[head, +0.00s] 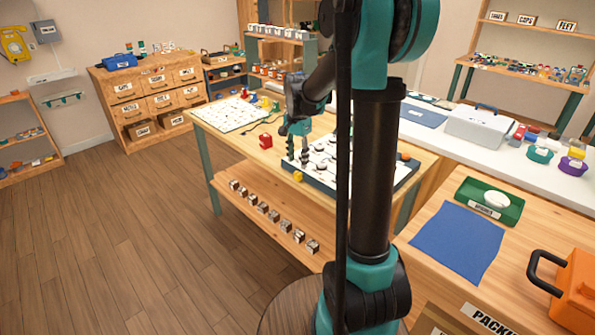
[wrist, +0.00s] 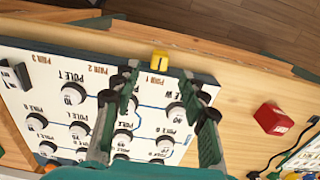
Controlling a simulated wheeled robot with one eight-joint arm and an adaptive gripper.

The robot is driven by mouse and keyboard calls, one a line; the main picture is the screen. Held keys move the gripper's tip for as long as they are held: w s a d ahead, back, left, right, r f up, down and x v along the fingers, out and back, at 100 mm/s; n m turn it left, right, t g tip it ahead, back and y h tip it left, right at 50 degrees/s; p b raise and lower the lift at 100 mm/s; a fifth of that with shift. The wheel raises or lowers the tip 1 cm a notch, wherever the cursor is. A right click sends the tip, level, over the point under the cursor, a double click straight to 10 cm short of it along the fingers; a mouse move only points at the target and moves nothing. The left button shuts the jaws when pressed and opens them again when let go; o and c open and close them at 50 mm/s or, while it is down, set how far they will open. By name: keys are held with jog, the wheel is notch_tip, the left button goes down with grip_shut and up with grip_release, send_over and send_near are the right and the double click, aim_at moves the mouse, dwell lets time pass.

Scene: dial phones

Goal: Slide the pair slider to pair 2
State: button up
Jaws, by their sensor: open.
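The pair slider is a small yellow block (wrist: 160,62) with a dark mark, at the edge of the white panel (wrist: 35,72). It sits beside the printed PAIR 1 label; PAIR 2 and PAIR 3 are printed further left along that edge in the wrist view. The yellow block also shows in the head view (head: 298,176) at the panel's near edge. My gripper (wrist: 158,84) is open and empty, fingers pointing down over the panel. In the wrist view the block appears just beyond and between the fingertips. I cannot tell their height above the panel.
The panel has several black-and-white dials joined by blue lines. A red block (wrist: 273,118) lies on the wooden table (wrist: 235,85) to the right in the wrist view. Several small blocks stand on the lower shelf (head: 240,208). My arm hides part of the panel in the head view.

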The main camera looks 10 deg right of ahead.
aim_at(298, 173)
jog(key=shift+f, duration=2.65)
jog(key=shift+c, duration=0.5)
grip_shut()
